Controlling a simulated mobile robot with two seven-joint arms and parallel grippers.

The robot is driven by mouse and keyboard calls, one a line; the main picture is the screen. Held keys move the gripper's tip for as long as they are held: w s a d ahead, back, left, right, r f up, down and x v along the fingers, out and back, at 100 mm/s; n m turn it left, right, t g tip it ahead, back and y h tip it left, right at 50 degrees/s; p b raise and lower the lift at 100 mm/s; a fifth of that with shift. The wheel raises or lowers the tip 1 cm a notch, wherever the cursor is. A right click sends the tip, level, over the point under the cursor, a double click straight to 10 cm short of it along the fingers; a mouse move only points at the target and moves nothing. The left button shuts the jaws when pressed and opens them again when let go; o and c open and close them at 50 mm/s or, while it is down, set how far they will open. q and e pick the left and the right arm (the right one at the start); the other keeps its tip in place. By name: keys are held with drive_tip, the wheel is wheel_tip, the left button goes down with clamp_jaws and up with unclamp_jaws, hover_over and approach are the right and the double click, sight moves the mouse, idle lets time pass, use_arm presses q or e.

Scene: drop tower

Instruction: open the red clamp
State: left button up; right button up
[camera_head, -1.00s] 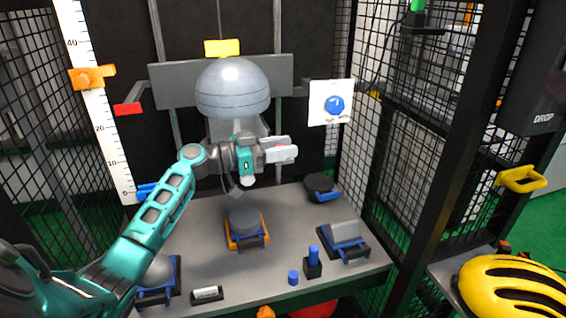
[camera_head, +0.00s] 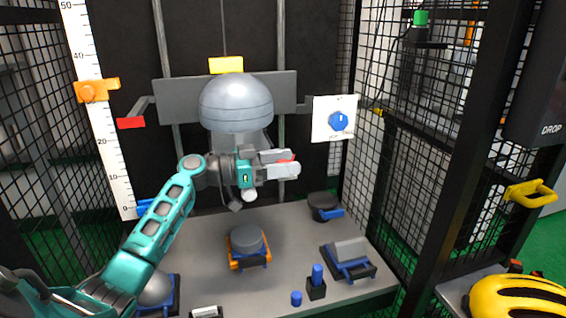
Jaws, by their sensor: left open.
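The red clamp handle (camera_head: 131,122) sticks out at the left end of the grey crossbar (camera_head: 180,97) on the carriage. My left gripper (camera_head: 283,164) is in front of the tower, below and right of the grey dome-shaped headform (camera_head: 236,103). Its jaws are open and point right, well away from the red handle. A small patch of red shows between the fingers; I cannot tell what it is. The crossbar's right end is partly hidden by the white dial panel (camera_head: 320,132). My right gripper is not in view.
A blue dial (camera_head: 338,121) sits on that panel. A vertical scale (camera_head: 92,60) with an orange pointer (camera_head: 97,90) stands at left. The grey bench (camera_head: 205,240) holds an orange-based anvil (camera_head: 247,261) and other anvils. Mesh walls close both sides. A yellow helmet (camera_head: 515,298) lies at lower right.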

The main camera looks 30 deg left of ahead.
use_arm(q)
drive_tip(key=shift+s, duration=0.1)
drive_tip(key=shift+s+a, duration=0.25)
drive_tip(key=shift+a, duration=0.05)
drive_tip(key=v, duration=0.6)
drive_tip(key=shift+s+a, duration=0.25)
drive_tip(key=shift+d, duration=0.1)
